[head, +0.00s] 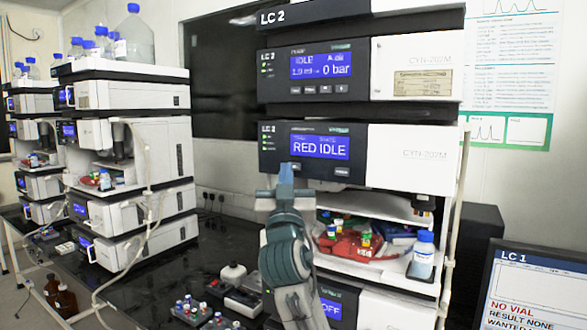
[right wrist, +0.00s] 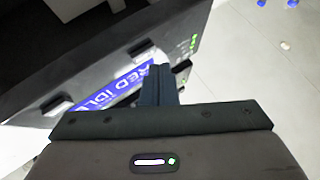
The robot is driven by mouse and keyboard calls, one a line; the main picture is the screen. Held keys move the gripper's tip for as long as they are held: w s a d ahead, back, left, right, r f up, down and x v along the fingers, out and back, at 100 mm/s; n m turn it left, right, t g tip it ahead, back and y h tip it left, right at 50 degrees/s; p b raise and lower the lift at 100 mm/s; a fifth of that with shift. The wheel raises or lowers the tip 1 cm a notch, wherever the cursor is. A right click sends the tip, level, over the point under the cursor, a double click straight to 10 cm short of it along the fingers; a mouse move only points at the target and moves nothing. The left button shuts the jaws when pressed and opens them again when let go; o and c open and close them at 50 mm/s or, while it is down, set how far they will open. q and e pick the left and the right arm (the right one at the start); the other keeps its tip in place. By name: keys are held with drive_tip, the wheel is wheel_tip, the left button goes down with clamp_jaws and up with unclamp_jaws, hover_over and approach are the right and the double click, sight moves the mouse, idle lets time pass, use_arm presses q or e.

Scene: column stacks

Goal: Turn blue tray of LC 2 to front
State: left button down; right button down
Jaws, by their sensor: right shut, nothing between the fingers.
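The LC 2 stack (head: 415,155) stands right of centre in the head view. Its lit display (head: 320,146) reads RED IDLE and shows rotated in the right wrist view (right wrist: 130,84). In the open bay below, a red tray (head: 345,248) with several capped vials faces the front. A blue part (head: 398,239), seemingly the blue tray, shows behind and right of it, partly hidden. My right gripper (head: 286,170) is shut and empty, its fingertips at the panel's lower left below the display. The fingers also show in the right wrist view (right wrist: 157,82). I cannot tell whether they touch the panel. My left gripper is not in view.
A blue-capped bottle (head: 422,257) stands at the bay's right front. Another instrument stack (head: 135,90) is at left. An LC 1 screen (head: 535,290) reads NO VIAL.

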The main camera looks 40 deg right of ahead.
drive_tip(key=shift+w+d, duration=0.15)
drive_tip(key=shift+d, duration=0.2)
drive_tip(key=shift+w+d+b, duration=0.15)
drive_tip(key=shift+d+b, duration=0.2)
drive_tip(key=shift+b, duration=0.05)
idle(0.5)
drive_tip(key=shift+a, duration=0.2)
drive_tip(key=shift+s+a, duration=0.35)
drive_tip(key=shift+a, duration=0.25)
drive_tip(key=shift+s+a+p, duration=0.15)
drive_tip(key=shift+s+a, duration=0.15)
drive_tip(key=shift+a, duration=0.45)
drive_tip(key=shift+s+a+p, duration=0.15)
drive_tip(key=shift+s+a, duration=0.2)
drive_tip(key=shift+a, duration=0.45)
drive_tip(key=shift+s+a+p, duration=0.15)
drive_tip(key=shift+s+a, duration=0.15)
drive_tip(key=shift+a, duration=0.45)
idle(3.7)
